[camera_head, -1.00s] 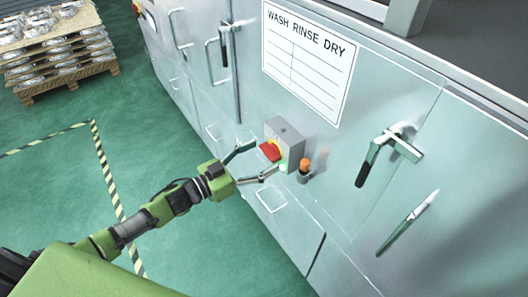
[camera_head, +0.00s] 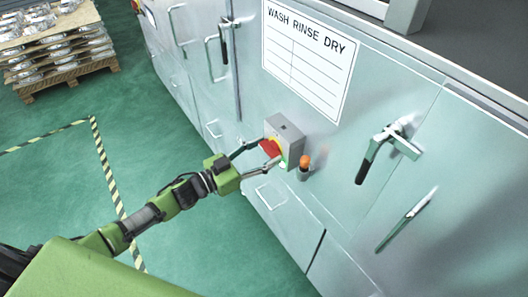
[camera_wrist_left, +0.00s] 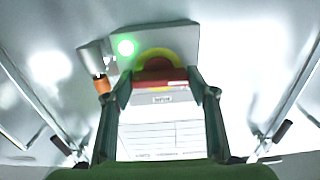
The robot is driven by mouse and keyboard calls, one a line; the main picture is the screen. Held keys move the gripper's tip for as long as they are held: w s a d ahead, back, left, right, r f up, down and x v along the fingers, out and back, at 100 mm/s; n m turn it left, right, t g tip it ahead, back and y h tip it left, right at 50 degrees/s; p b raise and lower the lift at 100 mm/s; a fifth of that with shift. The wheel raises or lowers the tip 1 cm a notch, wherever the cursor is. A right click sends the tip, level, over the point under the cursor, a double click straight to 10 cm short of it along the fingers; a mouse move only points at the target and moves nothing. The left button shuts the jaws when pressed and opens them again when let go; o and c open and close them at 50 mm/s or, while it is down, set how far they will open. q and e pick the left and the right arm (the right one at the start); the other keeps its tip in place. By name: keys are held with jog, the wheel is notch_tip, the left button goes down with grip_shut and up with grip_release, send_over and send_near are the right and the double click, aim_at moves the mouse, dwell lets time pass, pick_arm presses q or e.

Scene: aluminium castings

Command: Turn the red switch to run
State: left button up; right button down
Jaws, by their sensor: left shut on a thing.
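The red switch (camera_head: 270,148) sits on a grey box (camera_head: 287,135) on the front of the metal washing machine. It also shows in the left wrist view (camera_wrist_left: 160,77), in front of a yellow disc (camera_wrist_left: 158,60). My left gripper (camera_head: 266,155) is at the box, with a finger on each side of the red switch. In the left wrist view my left gripper (camera_wrist_left: 161,85) is shut on the red switch, whose handle lies across between the fingertips. A green light (camera_wrist_left: 126,47) glows on the box beside the disc. My right gripper is not in view.
An orange-topped knob or lamp (camera_head: 304,165) juts out close beside the box. Door handles (camera_head: 385,150) stick out to the right and upper left. A pallet of castings (camera_head: 60,45) stands far left. The green floor (camera_head: 60,190) at left is clear.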

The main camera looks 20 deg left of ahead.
pick_arm(q)
jog(key=m+b, duration=0.1)
jog(key=m, duration=0.3)
jog(key=shift+f, duration=0.1)
jog(key=m+b, duration=0.1)
jog(key=m, duration=0.3)
jog(key=shift+m+b, duration=0.4)
jog(key=m+b, duration=0.3)
jog(key=m, duration=0.5)
jog(key=shift+d+m+b, duration=0.1)
jog(key=shift+m+b, duration=0.2)
jog(key=o, duration=1.1)
